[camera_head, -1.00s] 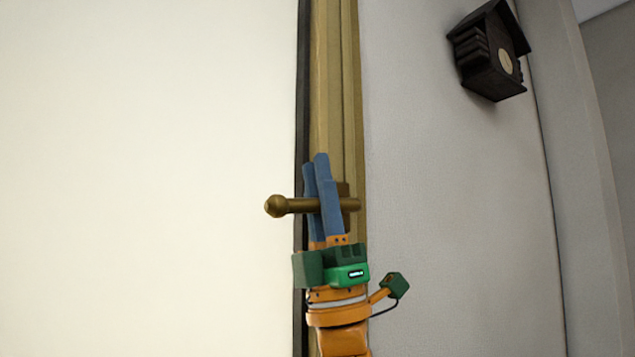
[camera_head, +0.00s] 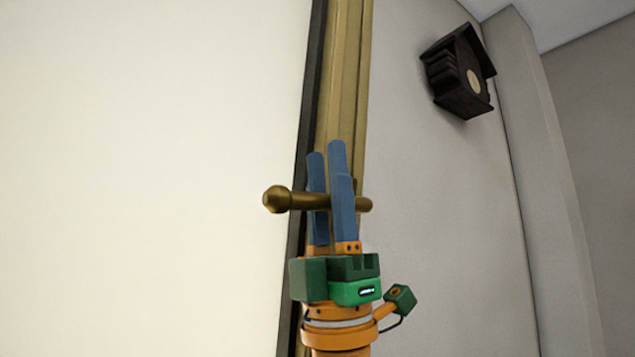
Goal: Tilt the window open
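A brass-coloured window handle (camera_head: 280,199) lies level across the brown window frame (camera_head: 347,90), its rounded end pointing left over the pale window pane (camera_head: 150,180). My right gripper (camera_head: 328,165) comes up from below with its blue fingers pointing up at the handle. The fingers stand apart with a visible gap. The near finger crosses in front of the bar, and the other finger is on its left, partly covered by the bar. I cannot tell whether either finger touches the handle. The window looks shut. My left gripper is not in view.
A dark wooden birdhouse-like box (camera_head: 458,75) hangs on the grey wall (camera_head: 430,220) at the upper right. A wall corner stands further right. The space in front of the pane is clear.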

